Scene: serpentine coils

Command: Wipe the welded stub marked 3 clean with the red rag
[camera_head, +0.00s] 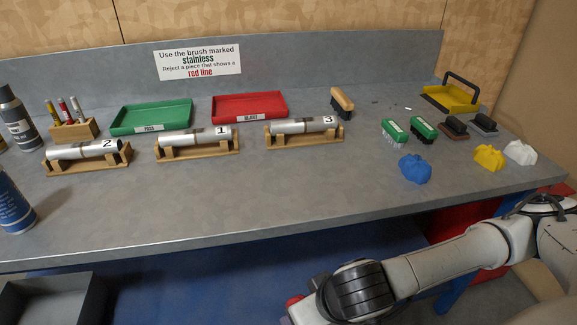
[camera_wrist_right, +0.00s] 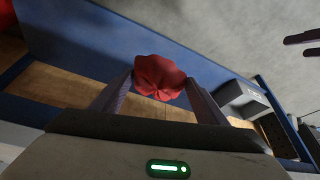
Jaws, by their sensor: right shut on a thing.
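The welded stub marked 3 (camera_head: 296,127) lies across a wooden cradle (camera_head: 303,140) on the bench, right of the stubs marked 1 (camera_head: 190,138) and 2 (camera_head: 75,151). A darker band shows along stub 3. The red rag (camera_wrist_right: 160,78) is pinched between the fingertips of my right gripper (camera_wrist_right: 158,84), clear of other things. In the head view my right arm reaches in from the right, in front of the bench and below its top, and a bit of the rag (camera_head: 294,300) shows at its end.
A green PASS tray (camera_head: 151,128) and a red REJECT tray (camera_head: 283,112) stand behind the stubs. Brushes, including a green one (camera_head: 394,131), and blue (camera_head: 415,168), yellow and white rags lie to the right. The bench's front edge (camera_head: 190,246) lies between my right arm and the stubs.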

